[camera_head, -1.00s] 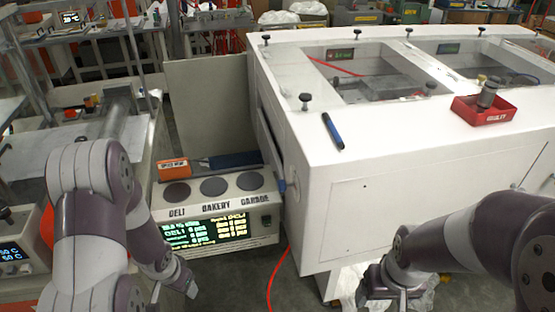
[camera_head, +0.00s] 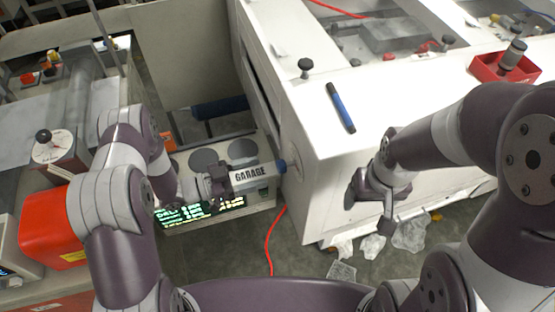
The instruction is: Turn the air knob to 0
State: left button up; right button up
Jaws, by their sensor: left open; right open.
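A black knob (camera_head: 43,136) stands on a round white dial (camera_head: 54,150) with red markings, on a grey housing at the left. Its lettering is too small to read, so I cannot tell its setting or whether it is the air knob. My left gripper (camera_head: 222,180) is open and empty in front of the labelled control box (camera_head: 253,174), to the right of the dial and well apart from it. It hides part of the box's labels. My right gripper (camera_head: 369,205) is open and empty, in front of the white cabinet.
The white cabinet (camera_head: 335,185) fills the right, with a blue marker (camera_head: 341,107) and a red tray (camera_head: 503,66) on top. A red-orange box (camera_head: 48,228) sits below the dial, close to my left arm. A red cable (camera_head: 270,240) and clear plastic scraps (camera_head: 411,232) lie on the floor.

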aim_at(278, 167)
pick_arm(q)
jog(key=p+x, duration=0.1)
jog(key=x, duration=0.5)
jog(key=shift+r, duration=0.1)
jog(key=shift+d+p, duration=0.35)
jog(key=shift+d, duration=0.15)
jog(key=shift+w, duration=0.25)
jog(key=c, duration=1)
